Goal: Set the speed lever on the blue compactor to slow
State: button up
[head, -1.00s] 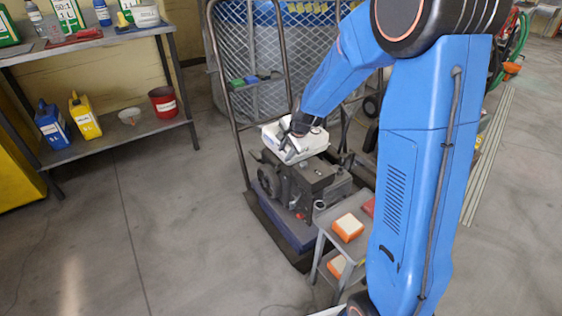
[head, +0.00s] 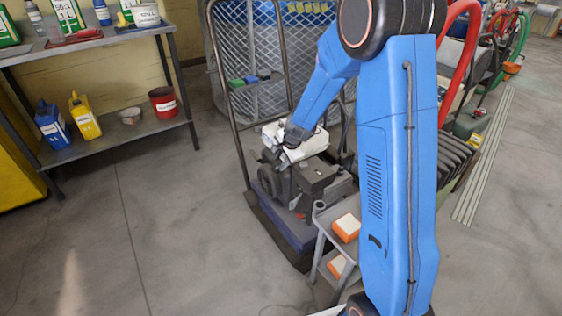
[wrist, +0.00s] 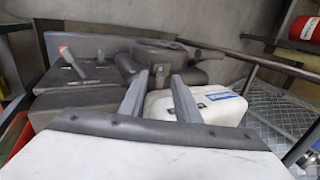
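The compactor stands on a blue base (head: 285,222), with a grey engine body (head: 313,175) and a white tank (head: 312,147). In the wrist view the tank (wrist: 222,104) is at the right, with a blue label. A short lever with a reddish tip (wrist: 65,50) rises from a dark grey box at the left; I cannot tell its setting. My gripper (wrist: 160,75) is open and empty, its two grey fingers apart. A small grey upright part shows between and beyond them; contact cannot be told. In the head view my wrist (head: 296,134) is over the engine, hiding part of its top.
A small grey stand (head: 327,222) with orange-and-white boxes (head: 346,228) is close at the compactor's right. A cart handle (head: 238,140) and a mesh bin (head: 262,60) stand behind. A shelf (head: 120,138) with bottles is at left. The floor at front left is clear.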

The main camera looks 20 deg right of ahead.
grip_shut()
jog(key=shift+w+a+r+g, duration=0.15)
jog(key=shift+w+r+g, duration=0.1)
jog(key=shift+w+g, duration=0.45)
jog(key=shift+a+g+h, duration=0.1)
jog(key=shift+g+h, duration=0.2)
jog(key=shift+w+a+r+g+h, duration=0.1)
jog(key=shift+w+a+g+h, duration=0.1)
jog(key=shift+w+g, duration=0.3)
jog(key=shift+w+a+r+g+h, duration=0.1)
jog(key=shift+w+g+h, duration=0.1)
jog(key=shift+w+g, duration=0.3)
jog(key=shift+w+a+f+g+h, duration=0.1)
jog(key=shift+w+a+g+h, duration=0.15)
jog(key=shift+w+g, duration=0.5)
jog(key=shift+w+a+f+g+h, duration=0.15)
jog(key=shift+w+g+h, duration=0.25)
jog(key=shift+g, duration=0.65)
jog(key=shift+w+a+f+g+h, duration=0.1)
jog(key=shift+w+a+g+h, duration=0.1)
jog(key=shift+w+g, duration=0.6)
